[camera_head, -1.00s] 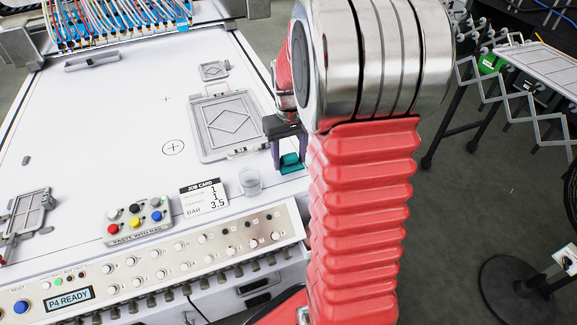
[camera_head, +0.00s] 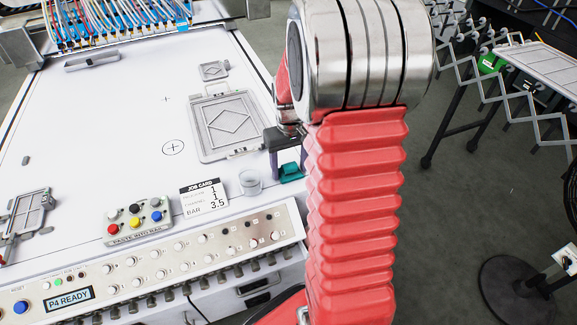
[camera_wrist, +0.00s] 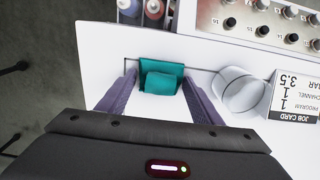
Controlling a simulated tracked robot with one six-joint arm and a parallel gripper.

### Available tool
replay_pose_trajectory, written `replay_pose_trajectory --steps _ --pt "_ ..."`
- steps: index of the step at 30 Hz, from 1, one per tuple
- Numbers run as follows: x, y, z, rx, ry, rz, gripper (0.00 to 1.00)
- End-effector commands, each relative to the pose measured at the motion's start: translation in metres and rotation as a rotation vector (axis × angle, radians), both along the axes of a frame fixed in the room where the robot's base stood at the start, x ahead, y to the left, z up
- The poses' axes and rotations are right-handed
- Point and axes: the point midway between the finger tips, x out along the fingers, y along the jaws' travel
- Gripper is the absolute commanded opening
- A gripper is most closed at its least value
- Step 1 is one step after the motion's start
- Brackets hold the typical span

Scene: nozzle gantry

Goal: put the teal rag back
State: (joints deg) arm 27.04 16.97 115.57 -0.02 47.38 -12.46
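The teal rag (camera_head: 291,172) is a small folded cloth with a raised lump, at the right edge of the white table near the clear cup. In the wrist view the rag (camera_wrist: 161,78) sits between my two fingertips, its sides against or very close to them. My gripper (camera_head: 288,168) points down over this edge, shut on the rag. It also shows in the wrist view (camera_wrist: 160,82). A thin dark line (camera_wrist: 131,64) on the white surface runs beside the rag. I cannot tell whether the rag touches the table. My arm hides part of the area right of it.
The clear cup (camera_head: 251,183) stands close left of the rag, then the job card (camera_head: 204,197) and the paste pots rail (camera_head: 138,219). The knob panel (camera_head: 160,262) runs along the front. A grey framed plate (camera_head: 228,123) lies behind. The table's middle is clear.

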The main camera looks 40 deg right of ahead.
Motion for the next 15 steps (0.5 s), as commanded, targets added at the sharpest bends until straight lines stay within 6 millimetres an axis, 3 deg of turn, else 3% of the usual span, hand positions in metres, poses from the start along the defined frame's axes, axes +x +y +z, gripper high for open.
replay_pose_trajectory --steps 4,15 --pt "0.0001 0.0001 0.0001 0.000 0.000 0.000 0.69" --pt "0.0006 0.0000 0.0057 -0.001 -0.002 0.001 0.69"
